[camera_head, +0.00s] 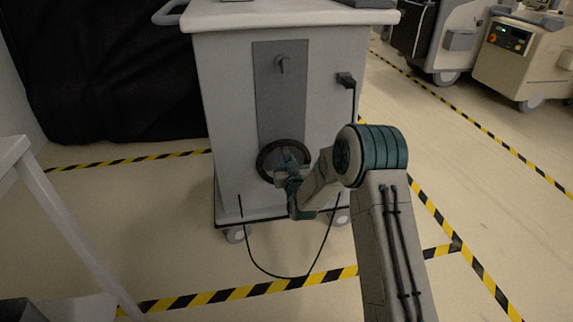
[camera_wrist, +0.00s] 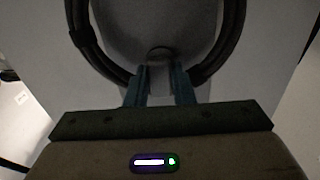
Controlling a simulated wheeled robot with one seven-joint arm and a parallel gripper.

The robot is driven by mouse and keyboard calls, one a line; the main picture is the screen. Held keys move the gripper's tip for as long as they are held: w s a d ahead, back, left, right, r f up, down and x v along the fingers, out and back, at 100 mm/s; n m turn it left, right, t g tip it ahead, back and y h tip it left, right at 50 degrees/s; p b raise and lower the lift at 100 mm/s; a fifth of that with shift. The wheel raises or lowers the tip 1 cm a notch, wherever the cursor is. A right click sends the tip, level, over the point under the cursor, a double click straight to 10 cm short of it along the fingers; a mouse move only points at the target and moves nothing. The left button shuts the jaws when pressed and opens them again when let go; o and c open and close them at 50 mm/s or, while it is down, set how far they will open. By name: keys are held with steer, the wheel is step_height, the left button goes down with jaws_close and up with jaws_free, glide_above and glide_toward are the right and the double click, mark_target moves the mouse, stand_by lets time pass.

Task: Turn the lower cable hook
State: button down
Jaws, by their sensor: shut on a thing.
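The lower cable hook (camera_wrist: 160,53) is a small grey part on the cart's end face, inside a black cable coil (camera_head: 262,158). In the head view my gripper largely hides it. The coil also shows in the wrist view (camera_wrist: 82,40), curving around both sides of my fingers. My gripper (camera_wrist: 160,74) points into the middle of the coil and is shut on the lower hook. The upper hook (camera_head: 282,64) stands bare near the top of the grey panel (camera_head: 281,105). The exact angle of the lower hook is hard to tell.
The white cart (camera_head: 222,110) stands on casters with a handle at its upper left. A plug (camera_head: 346,80) sits at its right, and a loose cable (camera_head: 277,276) hangs to the floor. A white table frame (camera_head: 70,225) stands at left. Other equipment (camera_head: 525,62) is back right.

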steer(key=shift+d+n, duration=0.1)
steer(key=shift+n, duration=0.2)
steer(key=c, duration=1.2)
jaws_free()
steer(key=shift+c, duration=0.2)
steer(key=p+v, duration=0.3)
steer(key=v, duration=1)
steer(key=shift+s, duration=0.4)
